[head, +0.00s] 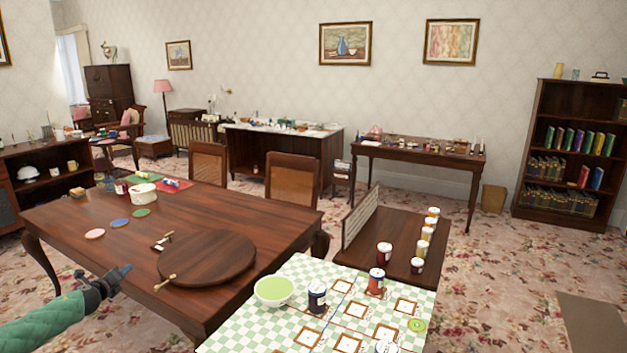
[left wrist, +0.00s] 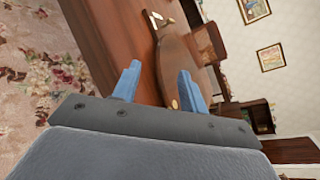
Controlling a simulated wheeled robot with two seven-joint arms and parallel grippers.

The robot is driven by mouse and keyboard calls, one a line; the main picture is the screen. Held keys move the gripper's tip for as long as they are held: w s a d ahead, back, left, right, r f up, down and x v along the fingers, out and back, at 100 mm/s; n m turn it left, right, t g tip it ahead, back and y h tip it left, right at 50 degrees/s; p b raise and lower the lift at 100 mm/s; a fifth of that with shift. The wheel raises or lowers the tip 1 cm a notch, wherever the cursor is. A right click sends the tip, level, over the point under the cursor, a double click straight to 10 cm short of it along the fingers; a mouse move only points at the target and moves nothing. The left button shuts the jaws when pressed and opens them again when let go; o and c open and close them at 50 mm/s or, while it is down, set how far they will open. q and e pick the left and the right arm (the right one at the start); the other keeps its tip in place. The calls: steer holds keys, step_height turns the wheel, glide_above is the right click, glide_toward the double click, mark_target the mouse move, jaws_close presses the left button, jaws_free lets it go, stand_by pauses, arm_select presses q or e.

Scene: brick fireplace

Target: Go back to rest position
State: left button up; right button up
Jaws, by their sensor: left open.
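My left gripper (head: 124,272) comes in from the lower left of the head view, on a green-sleeved arm. It is in front of the near left edge of the brown table (head: 95,255). In the left wrist view its two blue fingers (left wrist: 158,85) stand apart with nothing between them. The table and its round wooden board (left wrist: 176,62) show beyond the fingers, tilted in that view. My right gripper does not show in either view.
The round board (head: 208,258) lies on the brown table. At the front right, a checkered green-and-white surface (head: 262,318) holds a green-filled bowl (head: 273,290) and several jars. A brown side table (head: 375,225) with more jars stands behind it. Open carpet lies at the left (head: 25,300).

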arm_select(q)
steer(key=d+r+n+y, duration=0.6)
steer(key=d+r+n, duration=0.3)
steer(key=d+n, duration=0.45)
steer(key=s+d+f+n+g+h, duration=0.1)
steer(key=s+d+f+n+g, duration=0.25)
steer(key=s+d, duration=0.5)
steer(key=s+d+f+n+g+h, duration=0.1)
steer(key=s+d+f+n+g, duration=0.3)
steer(key=d, duration=0.7)
steer(key=s+d+f+n+h, duration=0.1)
steer(key=s+d+f, duration=0.35)
steer(key=s, duration=0.35)
steer(key=s+d+f+g+h, duration=0.1)
steer(key=s+d+f+h, duration=0.15)
steer(key=s+d, duration=0.35)
steer(key=s+d+f+n+h, duration=0.1)
steer(key=s+d+f, duration=0.35)
steer(key=s, duration=0.45)
steer(key=s+d+f+g, duration=0.1)
steer(key=s+f, duration=0.4)
steer(key=s, duration=0.4)
steer(key=s+d+f+n+g, duration=0.1)
steer(key=s+d+f+g, duration=0.1)
steer(key=s+f, duration=0.3)
steer(key=s+d+f+n+g+h, duration=0.1)
steer(key=s+f, duration=0.5)
steer(key=s, duration=0.8)
steer(key=shift+d+g, duration=0.55)
